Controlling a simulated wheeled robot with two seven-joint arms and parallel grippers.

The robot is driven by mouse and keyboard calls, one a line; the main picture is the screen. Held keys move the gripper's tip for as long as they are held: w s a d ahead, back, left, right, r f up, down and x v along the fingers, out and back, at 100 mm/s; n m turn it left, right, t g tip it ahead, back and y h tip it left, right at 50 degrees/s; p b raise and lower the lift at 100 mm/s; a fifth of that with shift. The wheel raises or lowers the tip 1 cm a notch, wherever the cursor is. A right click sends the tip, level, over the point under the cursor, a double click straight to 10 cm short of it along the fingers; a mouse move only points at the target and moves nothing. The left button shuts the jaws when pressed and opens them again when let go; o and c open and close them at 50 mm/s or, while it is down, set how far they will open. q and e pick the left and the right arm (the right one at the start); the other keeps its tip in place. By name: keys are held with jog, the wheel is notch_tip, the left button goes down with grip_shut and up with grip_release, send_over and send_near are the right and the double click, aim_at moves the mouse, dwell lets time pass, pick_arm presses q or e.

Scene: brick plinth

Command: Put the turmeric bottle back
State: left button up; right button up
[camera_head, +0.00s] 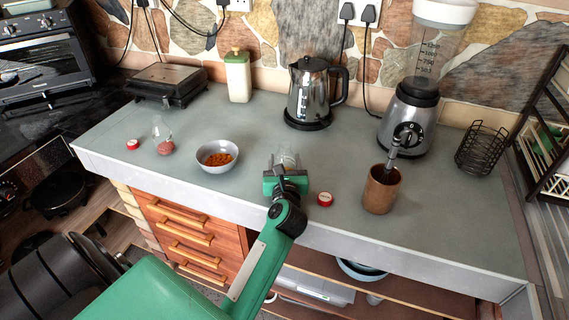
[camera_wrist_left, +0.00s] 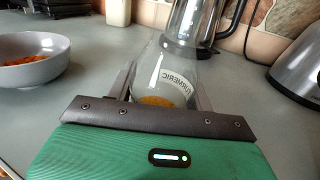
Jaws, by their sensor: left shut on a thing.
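The turmeric bottle (camera_wrist_left: 178,85) is clear glass, with its name on a label and a little orange-yellow powder at the bottom. In the head view the bottle (camera_head: 288,157) is partly hidden behind my left gripper (camera_head: 286,172), at the middle of the grey counter. My left gripper (camera_wrist_left: 160,95) is shut on the bottle, with a finger on each side of it. I cannot tell whether its base touches the counter. My right gripper is not in view.
A bowl of orange food (camera_head: 204,163) stands left of the gripper. Red lids (camera_head: 325,198) (camera_head: 133,144) lie on the counter, one near another glass bottle (camera_head: 164,146). A brown cup (camera_head: 381,190) holds a utensil. A kettle (camera_head: 308,95) and blender (camera_head: 408,125) stand behind.

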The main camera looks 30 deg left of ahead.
pick_arm(q)
jog(key=shift+f, duration=0.15)
jog(key=o, duration=1)
